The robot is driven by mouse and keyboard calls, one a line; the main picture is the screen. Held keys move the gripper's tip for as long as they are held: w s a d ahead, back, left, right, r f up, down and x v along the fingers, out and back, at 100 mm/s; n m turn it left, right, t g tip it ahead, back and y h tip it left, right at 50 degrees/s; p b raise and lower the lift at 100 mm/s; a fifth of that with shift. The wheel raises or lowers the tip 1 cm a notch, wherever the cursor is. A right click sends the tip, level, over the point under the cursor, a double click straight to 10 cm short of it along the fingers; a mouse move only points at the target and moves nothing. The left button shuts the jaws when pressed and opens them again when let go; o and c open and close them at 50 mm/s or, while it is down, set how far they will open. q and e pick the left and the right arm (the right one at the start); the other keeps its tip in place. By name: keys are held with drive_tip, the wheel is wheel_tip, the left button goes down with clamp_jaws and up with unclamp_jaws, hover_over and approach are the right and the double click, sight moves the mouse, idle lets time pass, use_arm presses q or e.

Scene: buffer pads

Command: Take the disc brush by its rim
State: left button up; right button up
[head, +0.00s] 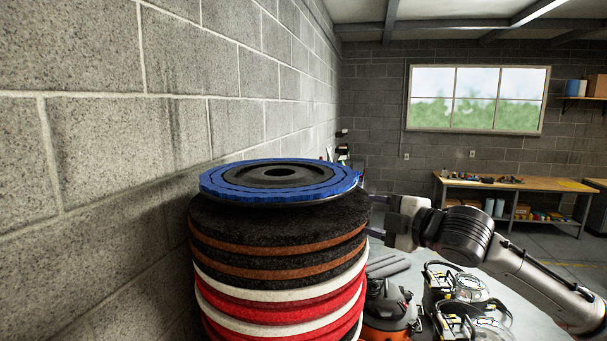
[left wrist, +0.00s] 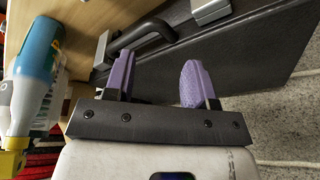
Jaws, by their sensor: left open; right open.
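The disc brush (head: 226,181) is a round blue-rimmed disc with a black centre and a hole, seen in the head view. It lies flat on top of a tall stack of pads. My right gripper (head: 372,216) is open at the right side of the stack, a little below the brush's rim. Its fingertips are partly hidden by the stack, so I cannot tell whether they touch anything. My left gripper (left wrist: 158,70) shows only in the left wrist view, with two purple fingers apart and nothing seen between them but background.
Black, brown, white and red pads (head: 280,270) form the stack close to the block wall (head: 90,150). Machines (head: 460,295) stand on the floor at right. In the left wrist view, a blue and white bottle (left wrist: 36,75) and a black handle (left wrist: 145,35) are near my left gripper.

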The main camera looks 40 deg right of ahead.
sight(328, 198)
drive_tip(key=w+a+n+y+p, duration=0.1)
drive_tip(key=w, duration=0.1)
drive_tip(key=w+a+r+n+p, duration=0.1)
drive_tip(key=w+n, duration=0.1)
drive_tip(key=w+a+r+n+t+y, duration=0.1)
drive_tip(key=w, duration=0.1)
drive_tip(key=shift+w+a+n+y+p, duration=0.15)
drive_tip(key=shift+w+n+y+p, duration=0.15)
drive_tip(key=shift+w+n+p, duration=0.1)
drive_tip(key=shift+w+a+f, duration=0.1)
drive_tip(key=shift+w+f, duration=0.05)
drive_tip(key=shift+w, duration=0.55)
drive_tip(key=w+p, duration=0.2)
drive_tip(key=w, duration=0.1)
drive_tip(key=w+p, duration=0.1)
drive_tip(key=shift+w+a, duration=0.25)
use_arm(q)
drive_tip(key=v, duration=0.5)
drive_tip(key=shift+w+d+r, duration=0.2)
drive_tip(key=shift+d+r, duration=0.15)
drive_tip(key=shift+d, duration=0.05)
use_arm(e)
drive_tip(key=shift+w, duration=0.3)
drive_tip(key=shift+c, duration=0.3)
clamp_jaws()
use_arm(q)
drive_tip(key=shift+a, duration=0.2)
